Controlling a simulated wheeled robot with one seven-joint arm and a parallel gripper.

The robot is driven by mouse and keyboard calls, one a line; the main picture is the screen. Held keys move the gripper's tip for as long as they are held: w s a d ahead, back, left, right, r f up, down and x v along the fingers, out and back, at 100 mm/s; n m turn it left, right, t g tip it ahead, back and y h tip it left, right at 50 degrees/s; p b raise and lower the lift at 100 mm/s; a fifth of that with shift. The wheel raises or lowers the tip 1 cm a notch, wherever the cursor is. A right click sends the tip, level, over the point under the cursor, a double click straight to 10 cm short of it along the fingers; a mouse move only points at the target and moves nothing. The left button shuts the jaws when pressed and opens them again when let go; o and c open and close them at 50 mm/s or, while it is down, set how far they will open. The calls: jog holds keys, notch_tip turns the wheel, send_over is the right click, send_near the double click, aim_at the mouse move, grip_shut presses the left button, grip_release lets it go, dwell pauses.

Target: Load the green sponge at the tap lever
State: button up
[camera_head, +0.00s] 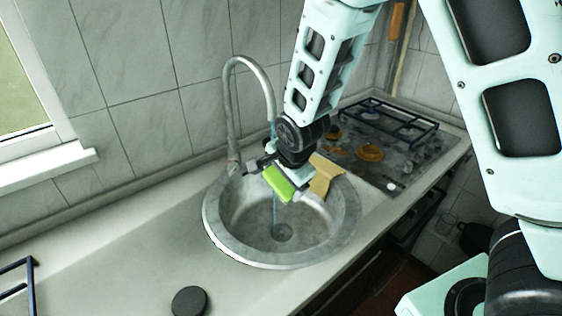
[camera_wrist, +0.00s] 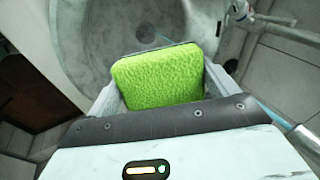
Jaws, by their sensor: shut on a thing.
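The green sponge (camera_head: 278,184) is held over the round grey sink (camera_head: 225,215), below the curved tap (camera_head: 232,105). My gripper (camera_head: 279,181) is shut on it. In the wrist view the sponge (camera_wrist: 158,78) sits between the two fingers of my gripper (camera_wrist: 162,90), its broad bright face towards the camera and a darker edge along its far side. The tap base stands at the sink's back left rim. Part of the tap shows at the upper right of the wrist view (camera_wrist: 285,30). I cannot clearly tell the lever's shape or whether the sponge touches it.
A thin blue line hangs below the spout, near the sponge. A yellowish flat thing (camera_head: 325,174) lies at the sink's right rim. A hob (camera_head: 385,145) with burners stands further right. A dark disc (camera_head: 188,300) lies on the counter, which is mostly clear at left.

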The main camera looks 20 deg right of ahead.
aim_at(282, 187)
dwell(0.4)
jog(key=s+r+p, duration=0.1)
jog(key=s+p, duration=0.1)
jog(key=s+a+r+p, duration=0.1)
jog(key=s+r+p, duration=0.1)
jog(key=shift+a+r, duration=0.15)
jog(key=shift+r, duration=0.15)
jog(key=shift+s+a+r+p, duration=0.1)
jog(key=shift+s+r+p, duration=0.15)
jog(key=shift+s+p, duration=0.15)
dwell(0.5)
